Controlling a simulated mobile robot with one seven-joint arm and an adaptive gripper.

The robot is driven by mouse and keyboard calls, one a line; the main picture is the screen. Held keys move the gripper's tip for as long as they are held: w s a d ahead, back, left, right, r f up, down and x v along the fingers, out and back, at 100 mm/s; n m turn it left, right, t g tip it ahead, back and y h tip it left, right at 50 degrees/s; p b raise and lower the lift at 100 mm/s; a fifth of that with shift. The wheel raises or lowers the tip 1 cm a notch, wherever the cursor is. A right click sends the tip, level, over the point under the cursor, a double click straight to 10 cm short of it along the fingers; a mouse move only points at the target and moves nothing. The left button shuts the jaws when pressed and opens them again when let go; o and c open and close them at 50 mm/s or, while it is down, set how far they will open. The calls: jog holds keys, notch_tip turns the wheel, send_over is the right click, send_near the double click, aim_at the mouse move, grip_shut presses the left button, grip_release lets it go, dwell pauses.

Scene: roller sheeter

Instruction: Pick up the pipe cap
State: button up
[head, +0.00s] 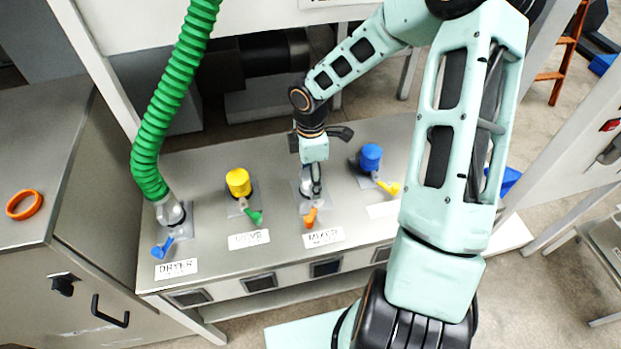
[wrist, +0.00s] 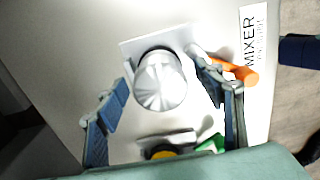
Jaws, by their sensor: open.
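A yellow pipe cap (head: 238,183) sits on a port with a green handle, and a blue pipe cap (head: 371,157) sits on a port with a yellow handle. Between them, the port labelled MIXER has a silver round fitting (wrist: 160,80) and an orange handle (head: 310,217). I cannot tell whether the silver top is a cap or bare pipe. My gripper (head: 312,178) is open over the MIXER port, its fingers on either side of the silver fitting in the wrist view, holding nothing. Part of the yellow cap shows at the wrist view's bottom (wrist: 160,154).
A green corrugated hose (head: 165,115) comes down to the DRYER port at the left of the steel table (head: 205,215). An orange ring (head: 24,204) lies on the left cabinet (head: 40,150). Frame posts stand at both sides.

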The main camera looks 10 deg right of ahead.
jog(key=shift+f, duration=0.2)
jog(key=c, duration=1.4)
jog(key=shift+o, duration=0.2)
jog(key=shift+r, duration=0.15)
jog(key=shift+w+r, duration=0.1)
jog(key=shift+r, duration=0.5)
jog(key=s+a+r+p, duration=0.2)
jog(key=s+r+p, duration=0.2)
jog(key=s+r, duration=0.7)
jog(key=shift+s+r, duration=0.3)
jog(key=shift+s, duration=1.25)
